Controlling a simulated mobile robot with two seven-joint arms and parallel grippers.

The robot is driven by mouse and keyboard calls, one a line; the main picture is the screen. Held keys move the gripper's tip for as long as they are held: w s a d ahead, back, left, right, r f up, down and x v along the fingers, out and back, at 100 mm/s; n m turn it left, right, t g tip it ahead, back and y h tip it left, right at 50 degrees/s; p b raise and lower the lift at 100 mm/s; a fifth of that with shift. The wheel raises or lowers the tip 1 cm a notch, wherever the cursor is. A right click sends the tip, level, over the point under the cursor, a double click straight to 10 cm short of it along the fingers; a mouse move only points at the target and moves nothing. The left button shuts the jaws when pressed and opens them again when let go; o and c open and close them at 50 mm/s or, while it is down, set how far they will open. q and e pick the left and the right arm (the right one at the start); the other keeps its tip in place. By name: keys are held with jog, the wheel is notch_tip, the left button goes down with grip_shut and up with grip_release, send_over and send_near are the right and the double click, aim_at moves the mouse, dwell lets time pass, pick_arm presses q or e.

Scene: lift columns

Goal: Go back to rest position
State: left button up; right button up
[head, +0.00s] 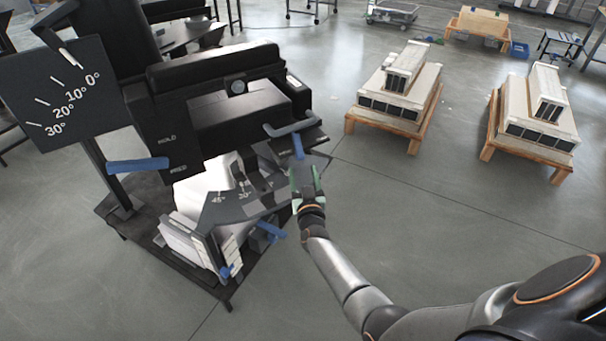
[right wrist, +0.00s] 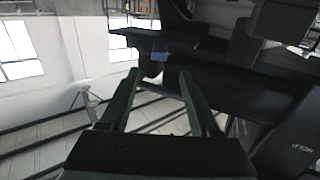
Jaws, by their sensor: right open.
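My right gripper (head: 305,182) reaches in from the lower right, at the right front side of a black machine (head: 220,115). In the right wrist view my right gripper (right wrist: 158,80) has its two green fingers apart with nothing between them. A blue T-shaped handle (head: 290,128) stands just beyond the fingertips; whether they touch cannot be told in the head view. In the right wrist view a small blue piece (right wrist: 160,57) shows beyond the fingers, apart from them. My left gripper is not in view.
A dark angle board (head: 65,88) on a post stands at the left, with a blue lever (head: 138,165) near it. Stacked columns on pallets (head: 398,88) and (head: 536,110) stand at the right. The grey floor (head: 440,225) between is clear.

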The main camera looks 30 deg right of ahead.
jog(key=shift+s, duration=0.1)
dwell(0.6)
jog(key=s+a+f+n+g+y+p, duration=0.1)
jog(key=s+a, duration=0.4)
jog(key=s, duration=0.6)
jog(key=s+a+n+g+y+p, duration=0.3)
jog(key=s+a+y+p, duration=0.2)
jog(key=s, duration=0.6)
jog(key=s+a+f+n+g+y+p, duration=0.1)
jog(key=s+a+n+g+y+p, duration=0.1)
jog(key=s+a, duration=0.4)
jog(key=s+g+y, duration=0.1)
jog(key=s, duration=0.4)
jog(key=shift+a+f+n+p, duration=0.3)
jog(key=shift+a+p, duration=0.05)
jog(key=shift+p, duration=0.05)
